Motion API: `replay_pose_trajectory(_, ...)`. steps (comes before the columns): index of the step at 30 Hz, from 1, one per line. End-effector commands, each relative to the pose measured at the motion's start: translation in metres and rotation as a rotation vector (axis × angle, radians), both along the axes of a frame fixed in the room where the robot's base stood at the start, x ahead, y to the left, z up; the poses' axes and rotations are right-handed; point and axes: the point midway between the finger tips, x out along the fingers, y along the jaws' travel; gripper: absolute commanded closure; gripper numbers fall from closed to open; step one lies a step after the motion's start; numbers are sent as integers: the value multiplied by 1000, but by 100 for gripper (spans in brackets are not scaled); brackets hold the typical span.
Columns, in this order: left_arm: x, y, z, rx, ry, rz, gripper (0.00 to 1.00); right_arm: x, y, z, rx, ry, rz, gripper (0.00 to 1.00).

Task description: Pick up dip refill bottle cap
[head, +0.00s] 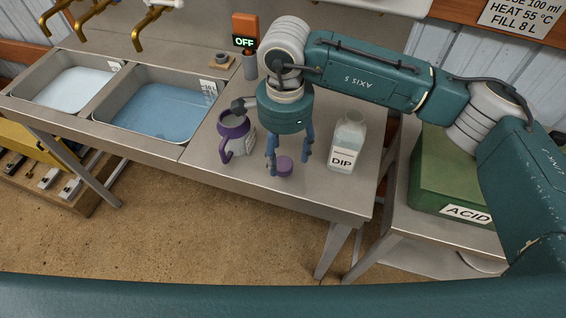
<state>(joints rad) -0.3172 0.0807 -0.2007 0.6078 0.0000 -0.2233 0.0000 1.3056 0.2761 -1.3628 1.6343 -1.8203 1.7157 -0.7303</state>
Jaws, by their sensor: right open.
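A small round purple cap (284,169) lies on the steel bench top. A clear bottle (350,130) labelled DIP stands upright to its right; no cap shows on its mouth. My right gripper (289,166) points down over the cap. Its blue fingers are spread, with the tips to either side of the cap in the picture. I cannot tell whether they touch it. My left gripper is not in view.
A purple-handled jug (237,136) stands just left of my right gripper. Two sinks with liquid (150,108) are further left. A green ACID container (446,180) is on the right. The bench's front edge is close to the cap.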

Motion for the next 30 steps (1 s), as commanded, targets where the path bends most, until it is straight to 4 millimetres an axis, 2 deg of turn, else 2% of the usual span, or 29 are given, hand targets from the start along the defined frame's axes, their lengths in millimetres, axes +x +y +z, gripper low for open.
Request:
replay_pose_trajectory(5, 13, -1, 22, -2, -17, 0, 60, -2, 3, -22, -2, 7, -1, 42)
replay_pose_trajectory(11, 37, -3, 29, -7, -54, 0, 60, -1, 4, -46, 0, 3, 0, 42)
replay_pose_trajectory(18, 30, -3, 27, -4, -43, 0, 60, -1, 4, -49, 0, 1, 1, 42)
replay_pose_trajectory(24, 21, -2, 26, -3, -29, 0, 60, -1, 4, -49, 0, 1, 1, 76)
replay_pose_trajectory(30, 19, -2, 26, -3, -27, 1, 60, -1, 4, -49, 0, 1, 1, 77)
